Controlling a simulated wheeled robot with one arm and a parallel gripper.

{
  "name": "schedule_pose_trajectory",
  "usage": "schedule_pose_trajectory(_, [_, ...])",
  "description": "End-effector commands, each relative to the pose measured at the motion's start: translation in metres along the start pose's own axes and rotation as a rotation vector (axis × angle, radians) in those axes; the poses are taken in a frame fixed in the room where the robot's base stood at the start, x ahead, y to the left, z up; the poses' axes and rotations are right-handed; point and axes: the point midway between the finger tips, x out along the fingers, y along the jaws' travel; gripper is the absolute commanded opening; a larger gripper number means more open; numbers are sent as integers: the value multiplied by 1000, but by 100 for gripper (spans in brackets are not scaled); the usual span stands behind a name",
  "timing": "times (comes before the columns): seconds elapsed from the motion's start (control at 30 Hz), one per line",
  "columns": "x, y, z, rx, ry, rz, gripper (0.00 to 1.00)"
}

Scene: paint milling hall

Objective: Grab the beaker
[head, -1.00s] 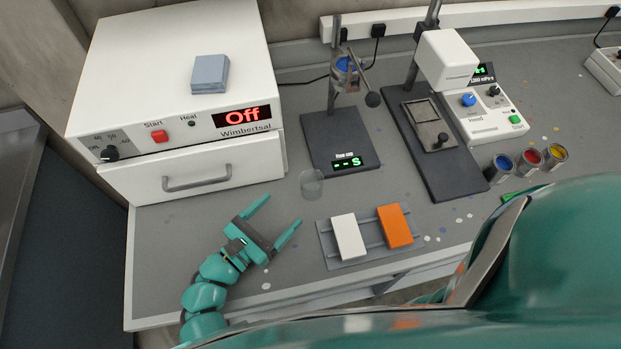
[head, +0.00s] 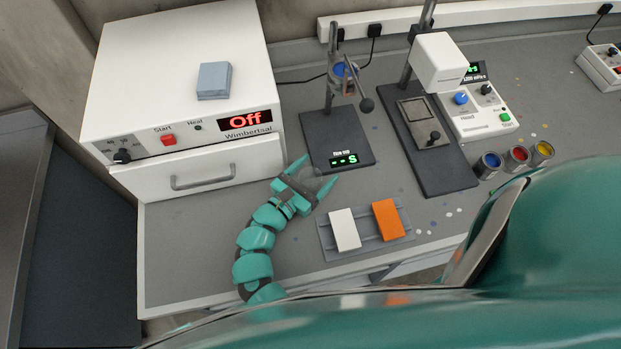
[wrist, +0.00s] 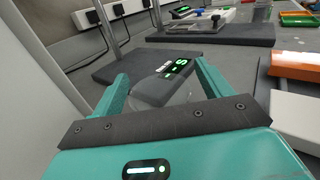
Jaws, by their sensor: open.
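The beaker (head: 311,172) is small, clear and hard to make out. It stands on the grey bench, just in front of the dark base of the timer stand. My gripper (head: 318,171) is open with one finger on either side of the beaker. In the wrist view the beaker (wrist: 184,94) shows faintly between the fingers of my gripper (wrist: 160,73), in front of the timer display. Its lower part is hidden by the gripper body, and I cannot tell whether a finger touches it.
A white oven (head: 185,80) with a drawer stands at the left. The timer stand (head: 350,135) is just beyond the beaker. A white block (head: 345,230) and an orange block (head: 388,220) lie on a rack at the right. Paint cups (head: 517,157) stand further right.

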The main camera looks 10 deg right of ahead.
Motion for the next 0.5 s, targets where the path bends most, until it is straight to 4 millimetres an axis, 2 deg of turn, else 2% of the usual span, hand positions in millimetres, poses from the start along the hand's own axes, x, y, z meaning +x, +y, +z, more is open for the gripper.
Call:
schedule_pose_trajectory(0.1, [6,0,0,0,1,0,77])
schedule_pose_trajectory(0.3, [6,0,-1,1,1,1,77])
schedule_pose_trajectory(0.37, [6,0,-1,1,1,1,67])
schedule_pose_trajectory(0.5, [6,0,0,1,1,1,40])
